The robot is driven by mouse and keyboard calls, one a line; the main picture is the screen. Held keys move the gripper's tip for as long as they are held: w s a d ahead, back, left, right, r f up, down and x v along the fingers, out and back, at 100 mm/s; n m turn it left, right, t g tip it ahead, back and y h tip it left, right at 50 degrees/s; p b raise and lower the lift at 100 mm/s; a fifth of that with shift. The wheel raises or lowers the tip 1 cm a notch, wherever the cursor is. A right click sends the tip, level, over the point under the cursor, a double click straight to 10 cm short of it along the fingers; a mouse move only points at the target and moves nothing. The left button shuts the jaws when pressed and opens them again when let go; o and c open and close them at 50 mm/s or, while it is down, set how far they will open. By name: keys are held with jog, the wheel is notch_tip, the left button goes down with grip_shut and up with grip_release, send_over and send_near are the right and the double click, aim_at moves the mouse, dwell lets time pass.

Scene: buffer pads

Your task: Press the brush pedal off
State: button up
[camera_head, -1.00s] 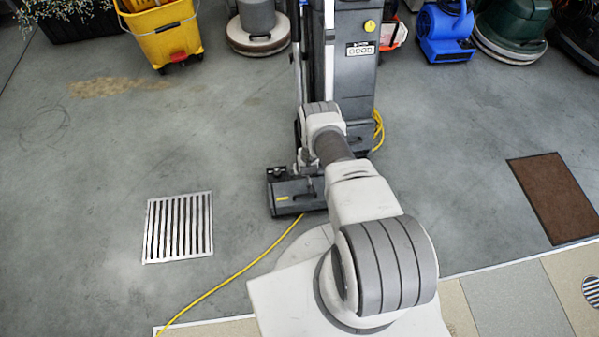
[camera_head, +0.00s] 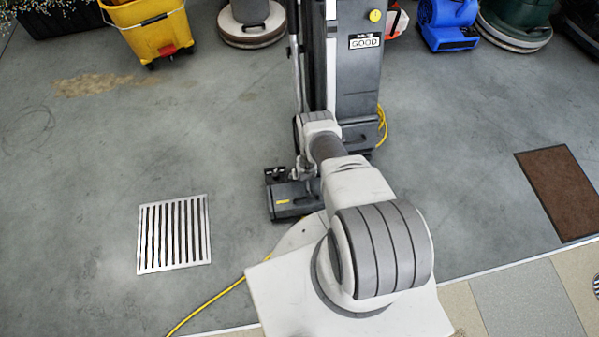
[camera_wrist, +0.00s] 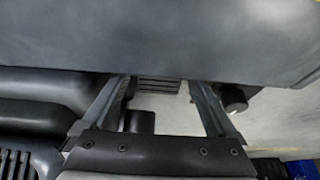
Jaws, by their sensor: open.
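A tall dark grey floor machine (camera_head: 353,85) stands upright ahead of my arm, with a low black floor head (camera_head: 292,203) at its foot. I cannot pick out the brush pedal for sure in the head view. In the wrist view my gripper (camera_wrist: 160,98) is open, its two grey fingers apart. A dark ribbed block (camera_wrist: 158,86) shows between the fingertips, possibly the pedal; contact cannot be told. A smooth grey panel (camera_wrist: 160,40) fills the top of that view. My arm hides the gripper in the head view.
A yellow cord (camera_head: 205,305) runs over the floor. A metal floor grate (camera_head: 174,234) lies left and a brown mat (camera_head: 562,192) right. A yellow bucket (camera_head: 148,28), a round floor machine (camera_head: 252,22) and a blue blower (camera_head: 447,25) stand behind. The floor on both sides is open.

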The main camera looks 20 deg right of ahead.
jog(key=shift+w+f, duration=0.2)
jog(key=shift+f, duration=0.3)
jog(key=c, duration=1.1)
jog(key=shift+w+g, duration=0.2)
jog(key=shift+g, duration=0.3)
jog(key=o, duration=1.1)
jog(key=shift+r, duration=0.15)
